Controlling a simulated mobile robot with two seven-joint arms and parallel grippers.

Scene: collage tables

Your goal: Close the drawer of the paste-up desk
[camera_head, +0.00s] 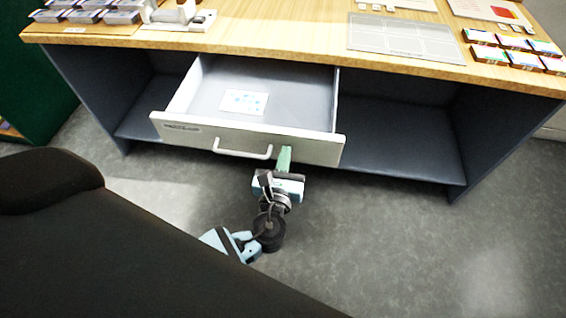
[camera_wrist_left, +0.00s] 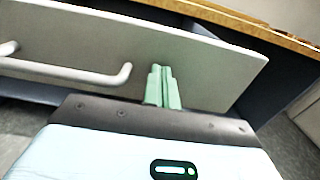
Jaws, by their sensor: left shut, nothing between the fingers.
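The drawer (camera_head: 250,139) of the paste-up desk is pulled well out, with its white front and a bar handle (camera_head: 243,152) facing me. A white card with blue spots (camera_head: 243,102) lies inside on the grey drawer floor. My left gripper (camera_head: 284,158) is shut and empty, its green fingers at the drawer front just right of the handle. In the left wrist view the fingertips (camera_wrist_left: 160,72) are close against the white drawer front (camera_wrist_left: 195,60), beside the handle's end (camera_wrist_left: 124,74). I cannot tell whether they touch it. My right gripper is not in view.
The wooden desk top (camera_head: 290,45) carries stacked blocks at left, a grey gridded sheet (camera_head: 403,37) and coloured blocks (camera_head: 515,50) at right. Open dark shelves flank the drawer. A green cabinet (camera_head: 35,85) stands at left. The grey floor at right is clear.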

